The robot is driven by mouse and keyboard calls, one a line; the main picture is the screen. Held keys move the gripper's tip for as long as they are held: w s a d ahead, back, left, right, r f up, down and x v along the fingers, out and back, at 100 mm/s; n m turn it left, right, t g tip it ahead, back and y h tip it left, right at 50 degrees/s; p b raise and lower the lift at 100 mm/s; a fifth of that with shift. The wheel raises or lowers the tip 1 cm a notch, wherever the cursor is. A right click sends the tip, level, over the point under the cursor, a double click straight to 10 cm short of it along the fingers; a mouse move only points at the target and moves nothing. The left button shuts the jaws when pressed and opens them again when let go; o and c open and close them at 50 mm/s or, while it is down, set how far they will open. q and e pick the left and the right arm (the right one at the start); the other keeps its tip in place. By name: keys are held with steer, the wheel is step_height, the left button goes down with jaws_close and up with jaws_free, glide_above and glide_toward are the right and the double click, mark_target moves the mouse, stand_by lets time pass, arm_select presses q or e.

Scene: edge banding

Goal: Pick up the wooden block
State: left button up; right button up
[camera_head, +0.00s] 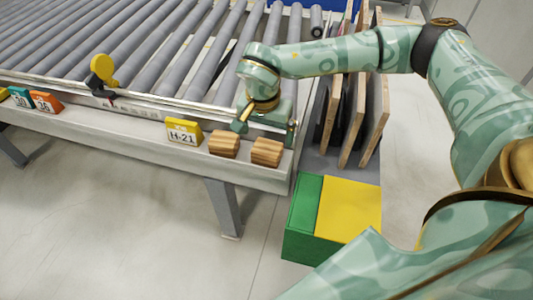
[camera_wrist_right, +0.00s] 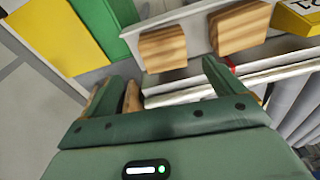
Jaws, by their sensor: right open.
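Two wooden blocks with striped grain sit side by side on the front ledge of the roller conveyor: a left block (camera_head: 224,143) and a right block (camera_head: 267,152). The wrist view also shows the right block (camera_wrist_right: 163,47) and the left block (camera_wrist_right: 240,27). My right gripper (camera_head: 267,122) is just behind and above the right block, its fingers spread. In the wrist view its open fingers (camera_wrist_right: 160,74) have nothing between them, and the right block lies beyond the tips, apart from them. My left gripper is not in view.
A yellow H-21 tag (camera_head: 184,132) stands left of the blocks. Upright boards (camera_head: 357,110) lean right of the conveyor (camera_head: 180,45). A green and yellow box (camera_head: 349,208) stands below the ledge's right end. Open floor lies in front.

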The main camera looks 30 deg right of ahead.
mark_target(267, 147)
steer(key=shift+w+f, duration=0.3)
steer(key=shift+f, duration=0.35)
steer(key=shift+w+f, duration=0.25)
steer(key=shift+f, duration=0.35)
steer(key=shift+w+d+f, duration=0.1)
steer(key=shift+d+f, duration=0.05)
steer(key=shift+f, duration=0.35)
steer(key=shift+f+b, duration=0.2)
steer(key=shift+b, duration=0.15)
steer(key=f, duration=0.1)
steer(key=f+b, duration=0.1)
steer(key=f, duration=0.1)
steer(key=d+f, duration=0.1)
steer(key=shift+w+f, duration=0.2)
steer(key=shift+f, duration=0.15)
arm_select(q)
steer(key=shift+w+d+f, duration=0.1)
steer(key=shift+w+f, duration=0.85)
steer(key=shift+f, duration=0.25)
arm_select(e)
steer(key=shift+r, duration=0.15)
steer(key=c, duration=1.1)
